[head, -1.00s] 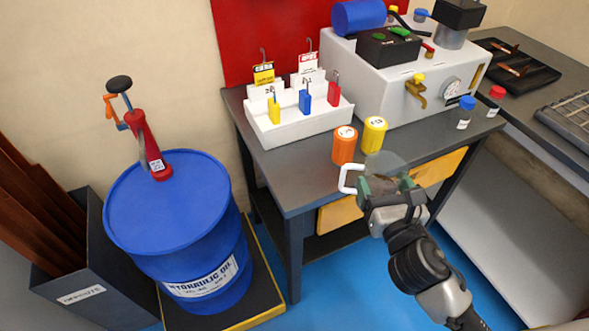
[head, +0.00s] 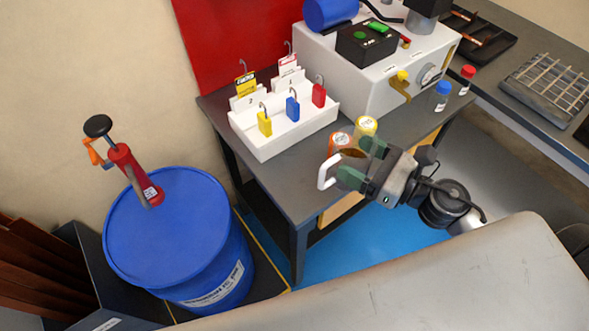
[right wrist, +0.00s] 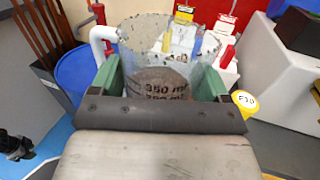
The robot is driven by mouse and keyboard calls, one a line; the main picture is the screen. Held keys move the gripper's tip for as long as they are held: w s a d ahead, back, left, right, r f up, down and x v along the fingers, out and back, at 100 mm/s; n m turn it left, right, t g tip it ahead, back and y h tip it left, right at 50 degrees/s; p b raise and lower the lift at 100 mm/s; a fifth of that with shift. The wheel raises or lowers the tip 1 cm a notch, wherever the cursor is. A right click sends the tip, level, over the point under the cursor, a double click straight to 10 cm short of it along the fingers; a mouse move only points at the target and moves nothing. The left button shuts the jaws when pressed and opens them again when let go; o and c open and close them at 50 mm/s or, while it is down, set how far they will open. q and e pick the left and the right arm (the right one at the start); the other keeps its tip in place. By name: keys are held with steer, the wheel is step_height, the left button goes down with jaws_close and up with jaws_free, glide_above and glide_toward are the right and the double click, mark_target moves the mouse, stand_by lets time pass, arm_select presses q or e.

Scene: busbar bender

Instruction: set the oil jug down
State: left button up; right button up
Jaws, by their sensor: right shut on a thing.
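The oil jug is a clear beaker with a white handle (head: 327,171); brownish oil shows low inside it. My right gripper (head: 358,164) is shut on the jug and holds it upright or nearly so by the front edge of the dark workbench (head: 283,180). In the right wrist view the jug (right wrist: 160,50) stands between the two green fingers (right wrist: 160,88), its volume marks facing me. I cannot tell whether its base touches the bench.
An orange container (head: 339,142) and a yellow one (head: 365,126) stand close behind the jug. A white padlock rack (head: 262,143) is further left. The blue oil drum (head: 165,235) with a red pump (head: 135,172) stands left of the bench. Bare bench top lies left of the jug.

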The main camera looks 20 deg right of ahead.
steer(key=w+a+f, duration=0.2)
steer(key=f, duration=0.1)
steer(key=w+a+f, duration=0.3)
steer(key=f, duration=0.1)
steer(key=w+a+f, duration=0.2)
steer(key=w+f, duration=0.1)
steer(key=shift+a+f+p, duration=0.2)
steer(key=shift+a+p, duration=0.2)
steer(key=shift+f, duration=0.1)
steer(key=shift+f, duration=0.2)
steer(key=o, duration=1.1)
